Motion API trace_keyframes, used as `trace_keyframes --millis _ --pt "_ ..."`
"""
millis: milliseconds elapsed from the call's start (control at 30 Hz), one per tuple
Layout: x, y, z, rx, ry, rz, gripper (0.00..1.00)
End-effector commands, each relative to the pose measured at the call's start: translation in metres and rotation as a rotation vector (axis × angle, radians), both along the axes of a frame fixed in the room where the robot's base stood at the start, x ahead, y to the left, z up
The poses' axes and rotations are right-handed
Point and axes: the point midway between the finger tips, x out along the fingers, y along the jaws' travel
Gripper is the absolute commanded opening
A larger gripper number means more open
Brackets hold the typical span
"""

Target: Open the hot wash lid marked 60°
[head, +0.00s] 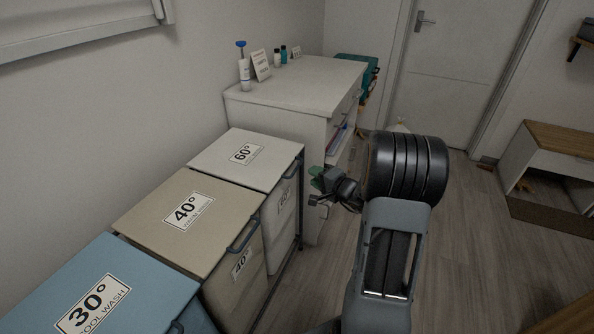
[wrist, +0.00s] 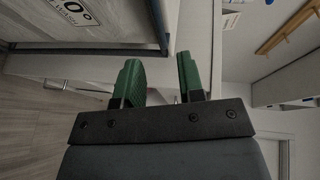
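The white lid marked 60° (head: 246,156) is shut on the farthest of the laundry bins in the row. A dark handle (head: 290,169) sits at its front right edge. My gripper (head: 316,184) is just right of that handle, with a visible gap to the lid. In the wrist view my gripper (wrist: 160,80) shows two green fingers apart with nothing between them. Part of the lid with its label (wrist: 75,12) shows at the upper left of the wrist view, with a dark bar along its edge.
A beige 40° lid (head: 188,215) and a blue 30° lid (head: 105,290) are nearer, both shut. A white cabinet (head: 295,88) with bottles and cards on top stands behind the bins. A wooden-topped bench (head: 560,140) is at the right. The floor between is clear.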

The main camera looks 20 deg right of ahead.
Motion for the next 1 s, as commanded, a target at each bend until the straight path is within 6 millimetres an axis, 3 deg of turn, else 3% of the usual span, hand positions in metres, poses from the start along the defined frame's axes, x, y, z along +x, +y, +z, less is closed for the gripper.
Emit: trace_keyframes --millis 200,500,1000 --pt "0.040 0.016 -0.009 0.001 0.001 0.004 0.36" --pt "0.075 0.028 -0.016 0.000 0.000 0.003 0.36" --pt "0.085 0.031 -0.017 0.001 0.002 0.002 0.36"
